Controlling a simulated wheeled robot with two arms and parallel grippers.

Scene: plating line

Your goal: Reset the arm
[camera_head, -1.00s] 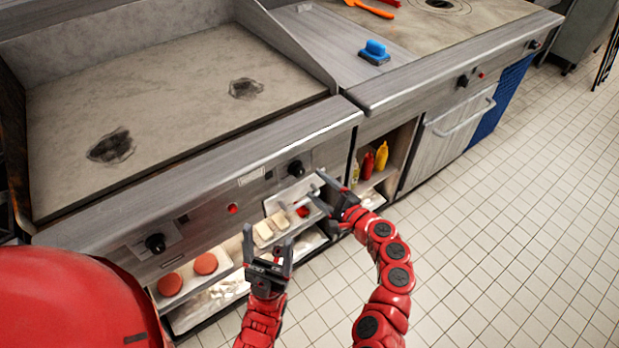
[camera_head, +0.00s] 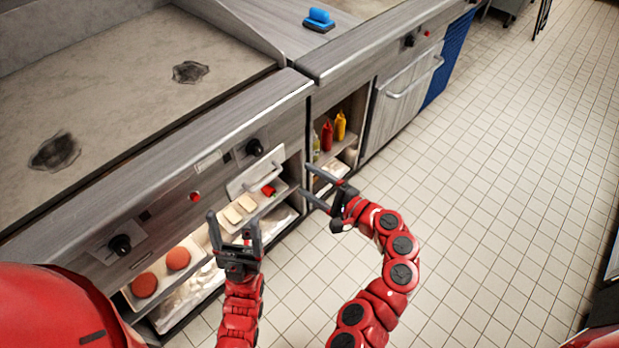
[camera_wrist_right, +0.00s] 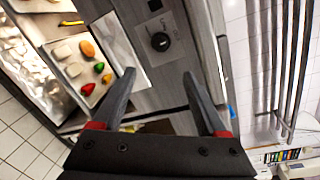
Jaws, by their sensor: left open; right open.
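My left gripper (camera_head: 235,235) is open and empty, with its fingers pointing up in front of the open shelves under the griddle. My right gripper (camera_head: 325,190) is open and empty, to the right of the left one, with its fingers pointing left toward the counter front. In the right wrist view the right gripper (camera_wrist_right: 158,90) shows two spread fingers with nothing between them. Both red arms reach in from the bottom of the head view.
The griddle (camera_head: 120,105) has two dark burnt patches. Below it, a shelf holds red-brown patties (camera_head: 144,285) and pale blocks (camera_head: 240,208). Red (camera_head: 327,135) and yellow (camera_head: 340,126) bottles stand in a cubby. A blue scrubber (camera_head: 319,19) lies on the counter. The tiled floor (camera_head: 500,180) at right is clear.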

